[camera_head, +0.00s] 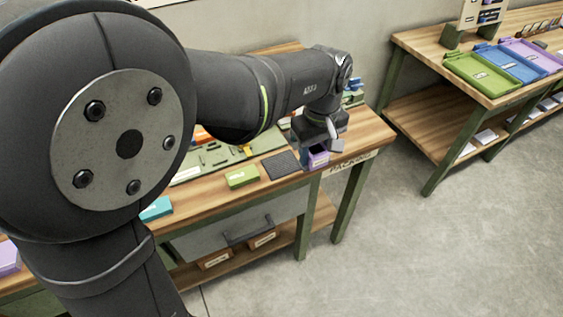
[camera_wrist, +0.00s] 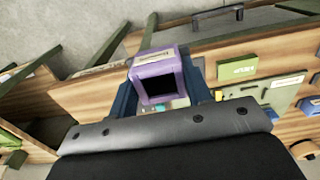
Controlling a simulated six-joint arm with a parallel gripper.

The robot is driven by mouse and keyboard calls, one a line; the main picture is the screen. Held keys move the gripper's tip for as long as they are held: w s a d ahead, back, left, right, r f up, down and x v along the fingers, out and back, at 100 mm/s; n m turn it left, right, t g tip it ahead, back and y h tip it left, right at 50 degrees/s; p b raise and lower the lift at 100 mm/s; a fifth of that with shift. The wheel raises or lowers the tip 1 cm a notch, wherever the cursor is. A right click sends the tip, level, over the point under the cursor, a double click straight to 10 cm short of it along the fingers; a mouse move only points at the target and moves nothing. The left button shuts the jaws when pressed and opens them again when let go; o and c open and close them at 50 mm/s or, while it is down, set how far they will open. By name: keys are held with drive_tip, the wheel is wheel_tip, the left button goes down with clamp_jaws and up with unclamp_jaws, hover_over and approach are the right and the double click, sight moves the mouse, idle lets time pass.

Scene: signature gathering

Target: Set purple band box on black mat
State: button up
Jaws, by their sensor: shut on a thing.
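The purple band box (camera_head: 318,157) is held by my gripper (camera_head: 318,146) near the front edge of the table, just right of the black mat. In the wrist view the box (camera_wrist: 165,63) sits between the two blue fingers of my gripper (camera_wrist: 163,88), which are shut on it. It shows a pale label and a dark square face. The black mat (camera_head: 280,165) lies flat and bare on the table; I cannot make it out in the wrist view. Whether the box touches the table is unclear.
A green box (camera_head: 241,177) stands left of the mat, with a green tray (camera_head: 215,158) behind. A teal box (camera_head: 156,208) is further left. A drawer with a handle (camera_head: 246,233) is below the tabletop. Another table with coloured trays (camera_head: 480,72) stands at right.

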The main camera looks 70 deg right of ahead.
drive_tip(key=w+d+f, duration=0.1)
drive_tip(key=w+f, duration=0.1)
drive_tip(key=w, duration=0.1)
drive_tip(key=w+d+f, duration=0.2)
drive_tip(key=w, duration=0.1)
drive_tip(key=w+d+f, duration=0.2)
drive_tip(key=w+f, duration=0.1)
drive_tip(key=shift+w+d, duration=0.2)
drive_tip(key=shift+w, duration=0.15)
drive_tip(key=shift+w+f, duration=0.1)
drive_tip(key=shift+f, duration=1.9)
drive_tip(key=shift+f, duration=0.15)
drive_tip(key=o, duration=1)
wheel_tip(320, 180, up, 12)
drive_tip(key=shift+r, duration=0.15)
